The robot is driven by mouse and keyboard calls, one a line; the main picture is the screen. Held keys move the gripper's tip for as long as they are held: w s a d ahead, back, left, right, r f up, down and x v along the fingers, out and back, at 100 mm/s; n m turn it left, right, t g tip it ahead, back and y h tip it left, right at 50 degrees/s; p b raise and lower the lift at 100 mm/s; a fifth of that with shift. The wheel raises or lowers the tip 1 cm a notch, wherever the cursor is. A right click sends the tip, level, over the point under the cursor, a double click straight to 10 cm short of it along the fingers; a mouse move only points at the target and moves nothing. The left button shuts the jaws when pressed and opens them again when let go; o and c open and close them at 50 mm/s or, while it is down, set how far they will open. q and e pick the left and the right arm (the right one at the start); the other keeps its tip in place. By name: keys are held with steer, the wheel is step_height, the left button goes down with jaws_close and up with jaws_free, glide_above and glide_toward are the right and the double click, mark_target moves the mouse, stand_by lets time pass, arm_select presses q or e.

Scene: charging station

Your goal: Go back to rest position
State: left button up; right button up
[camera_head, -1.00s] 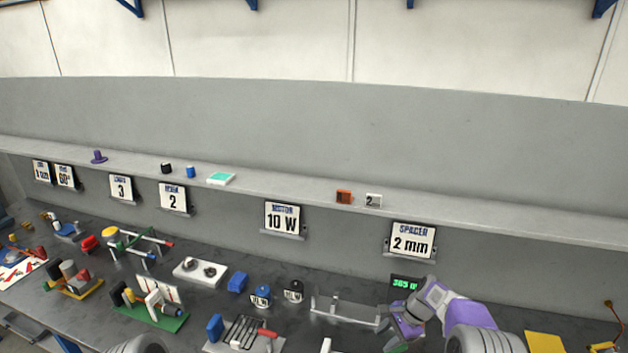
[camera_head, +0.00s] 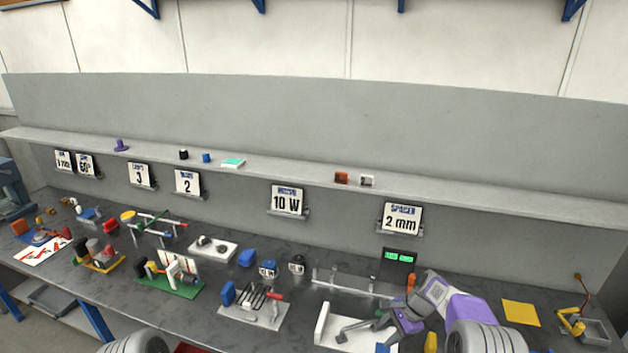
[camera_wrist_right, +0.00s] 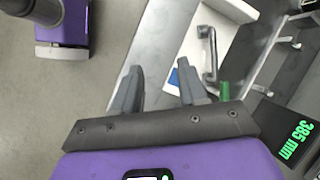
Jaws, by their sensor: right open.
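My right gripper (camera_head: 392,325) is at the lower right in the head view, over the front part of the workbench (camera_head: 90,205), near a white fixture (camera_head: 324,322). In the right wrist view its two grey fingers (camera_wrist_right: 160,88) stand apart with nothing between them. Beyond the fingers lie the bench edge, the white fixture with a grey handle (camera_wrist_right: 208,50) and the floor. My left gripper is not in view; only a pale arm link of mine shows at the bottom of the head view.
A black display (camera_head: 398,258) with green digits stands behind my right gripper. A metal rail (camera_head: 345,282) lies left of it. Several fixtures and blocks cover the bench to the left. A yellow plate (camera_head: 520,313) lies to the right. A shelf (camera_head: 270,172) runs along the wall.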

steer(key=s+a+f+n+h+b, duration=0.1)
steer(key=s+f+n+b, duration=0.1)
steer(key=s+f, duration=0.5)
steer(key=s+a+f+n+g+b, duration=0.1)
steer(key=s+a+f+n+b, duration=0.2)
steer(key=f, duration=0.7)
steer(key=s+f+n+h+b, duration=0.1)
steer(key=s+f+b, duration=0.1)
steer(key=s+f, duration=0.55)
arm_select(q)
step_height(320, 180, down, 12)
steer(key=b, duration=0.4)
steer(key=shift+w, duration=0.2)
arm_select(e)
steer(key=s+a+f+n, duration=0.2)
steer(key=s+a, duration=0.1)
steer(key=s, duration=0.3)
steer(key=s+a+f+n+y, duration=0.1)
steer(key=s+a+f+n, duration=0.2)
steer(key=s, duration=0.3)
steer(key=shift+s+a+f+n+t, duration=0.2)
steer(key=shift+s+a+n+t, duration=0.1)
steer(key=shift+s+a+t, duration=0.1)
